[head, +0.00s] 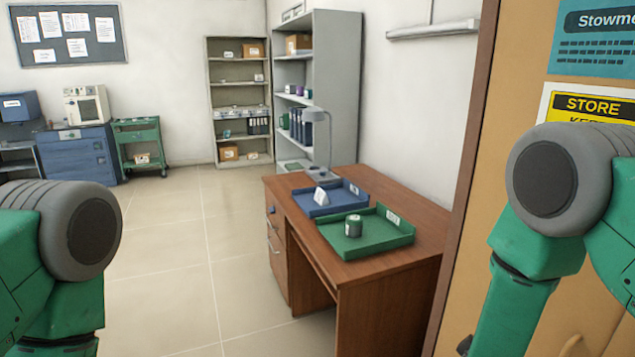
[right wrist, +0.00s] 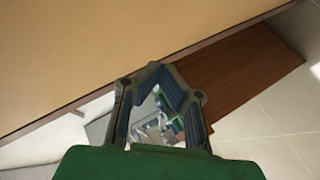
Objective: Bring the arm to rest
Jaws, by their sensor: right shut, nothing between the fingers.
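My right gripper (right wrist: 158,78) shows in the right wrist view, its dark fingers drawn together with nothing held. It hangs in free space beside a tan panel (right wrist: 90,50) and a brown wooden surface (right wrist: 225,85). Small blurred items show through the gap behind its fingers; I cannot tell what they are. In the head view my right arm (head: 525,285) is bent at the right edge, with its gripper out of the picture. My left arm (head: 60,255) is at the lower left, and its gripper is out of view.
A wooden desk (head: 375,275) stands ahead with a blue tray (head: 318,208) and a green tray (head: 370,243) holding a can (head: 353,225). A tan cabinet (head: 495,100) is close by my right arm. Open tiled floor (head: 170,260) lies left of the desk.

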